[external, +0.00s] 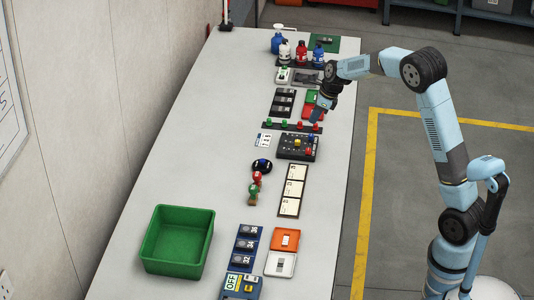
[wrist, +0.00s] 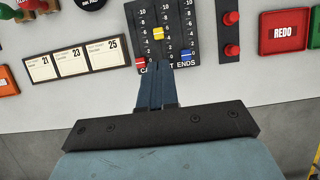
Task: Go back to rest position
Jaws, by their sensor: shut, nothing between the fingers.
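In the wrist view my gripper (wrist: 157,74) points at the lower edge of the slider panel (wrist: 178,18). The panel has a red slider (wrist: 141,60), a yellow slider (wrist: 158,34) and a blue slider (wrist: 187,57). The fingers cover part of its bottom lettering. Whether the fingertips touch the panel, I cannot tell. My arm reaches in from the right, bent at the elbow.
A knob rack (external: 291,126), a card strip (external: 292,191) and a red pad (wrist: 290,32) lie nearby. Bottles (external: 302,53) stand at the far end. A green bin (external: 178,258) stands front left. The wall is at left; floor right of the table is open.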

